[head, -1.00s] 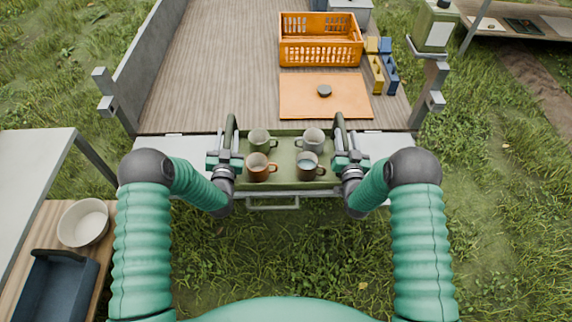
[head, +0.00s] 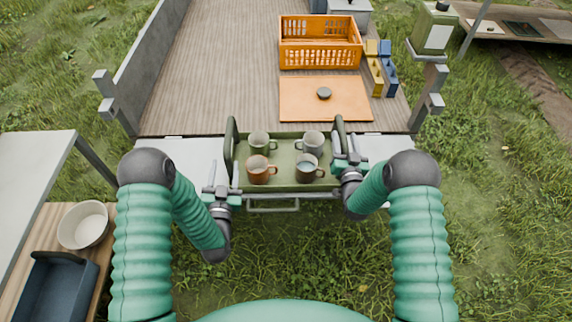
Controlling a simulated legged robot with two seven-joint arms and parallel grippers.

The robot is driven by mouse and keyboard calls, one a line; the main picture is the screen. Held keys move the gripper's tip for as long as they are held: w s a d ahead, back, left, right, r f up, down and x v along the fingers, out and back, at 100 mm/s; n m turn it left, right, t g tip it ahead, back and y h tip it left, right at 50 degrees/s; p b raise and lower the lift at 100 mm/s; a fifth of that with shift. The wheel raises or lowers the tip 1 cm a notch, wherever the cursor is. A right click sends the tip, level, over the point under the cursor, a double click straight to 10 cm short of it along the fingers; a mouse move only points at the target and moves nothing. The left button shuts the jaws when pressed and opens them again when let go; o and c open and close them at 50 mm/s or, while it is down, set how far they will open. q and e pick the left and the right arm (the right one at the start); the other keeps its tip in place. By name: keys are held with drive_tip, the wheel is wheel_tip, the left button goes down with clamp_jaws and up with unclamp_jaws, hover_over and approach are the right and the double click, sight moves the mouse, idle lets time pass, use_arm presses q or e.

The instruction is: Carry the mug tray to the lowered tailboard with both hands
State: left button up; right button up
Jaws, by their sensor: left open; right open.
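The green mug tray (head: 285,178) rests on the lowered tailboard (head: 190,160) at the rear of the truck bed. It has an upright handle at each end and holds several mugs: a green one (head: 259,143), a pale grey one (head: 313,142), an orange-brown one (head: 258,168) and a dark one (head: 308,168). My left gripper (head: 222,190) is open, just in front of and left of the tray's left handle, apart from it. My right gripper (head: 348,160) is open close beside the right handle; I cannot tell whether it touches.
On the truck bed stand an orange crate (head: 320,54), an orange board (head: 325,98) with a dark round object, and yellow and blue pieces (head: 380,70). A side table at left holds a white bowl (head: 83,225) and a blue tray (head: 57,288). Bare tailboard lies both sides of the mug tray.

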use_arm(q)
drive_tip(key=shift+s, duration=0.1)
use_arm(e)
drive_tip(key=s, duration=1.2)
drive_tip(key=shift+d, duration=0.2)
use_arm(q)
drive_tip(key=shift+s, duration=0.1)
drive_tip(key=s+a, duration=0.2)
drive_tip(key=s, duration=0.4)
drive_tip(key=shift+s, duration=0.4)
use_arm(e)
drive_tip(key=s+d, duration=0.2)
drive_tip(key=s, duration=0.4)
drive_tip(key=shift+s+d, duration=0.3)
drive_tip(key=shift+s, duration=0.05)
use_arm(q)
drive_tip(key=shift+w, duration=0.1)
use_arm(e)
drive_tip(key=shift+w, duration=0.1)
